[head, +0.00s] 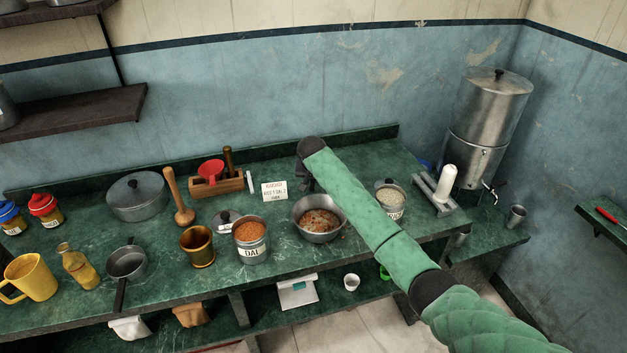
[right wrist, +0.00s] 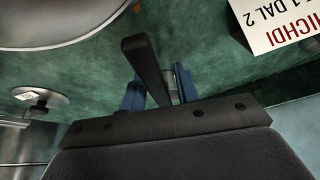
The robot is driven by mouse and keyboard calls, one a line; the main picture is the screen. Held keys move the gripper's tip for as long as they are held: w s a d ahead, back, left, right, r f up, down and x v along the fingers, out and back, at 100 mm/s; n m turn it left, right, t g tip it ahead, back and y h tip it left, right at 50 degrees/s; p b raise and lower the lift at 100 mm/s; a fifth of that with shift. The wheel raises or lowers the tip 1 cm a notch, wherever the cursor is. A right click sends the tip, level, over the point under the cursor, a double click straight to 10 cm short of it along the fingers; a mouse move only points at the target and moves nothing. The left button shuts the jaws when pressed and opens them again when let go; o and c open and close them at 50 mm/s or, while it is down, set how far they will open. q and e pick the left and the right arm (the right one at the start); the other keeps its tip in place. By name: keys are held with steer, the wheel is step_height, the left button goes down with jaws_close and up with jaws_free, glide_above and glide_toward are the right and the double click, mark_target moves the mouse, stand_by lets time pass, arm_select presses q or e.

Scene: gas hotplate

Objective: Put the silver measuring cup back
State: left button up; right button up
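My right gripper (head: 308,180) is above the counter behind the steel bowl, near the small sign, and the arm hides part of it. In the right wrist view its two blue fingers (right wrist: 159,90) stand close on either side of a dark, flat handle with a bit of grey metal beside it. This looks like the handle of the silver measuring cup (right wrist: 146,65); its cup end does not show clearly. The steel bowl of cooked food (head: 319,222) is beside the gripper. A steel can of orange lentils marked DAL (head: 252,246) and a can of pale grain (head: 390,195) flank the bowl. My left gripper is not in view.
A recipe sign (head: 274,191) stands behind the bowl. A wooden box (head: 217,186), a brass mortar (head: 197,247) and a small round lid (head: 226,218) are to its left. A press (head: 438,190) and a tall steel dispenser (head: 487,125) are right.

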steer(key=shift+r, duration=0.1)
steer(key=shift+r, duration=0.2)
arm_select(q)
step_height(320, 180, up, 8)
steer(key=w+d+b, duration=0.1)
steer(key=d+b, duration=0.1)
steer(key=b, duration=0.1)
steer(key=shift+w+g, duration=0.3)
arm_select(e)
steer(key=v, duration=1.1)
steer(key=shift+s+r, duration=0.25)
steer(key=shift+r, duration=0.05)
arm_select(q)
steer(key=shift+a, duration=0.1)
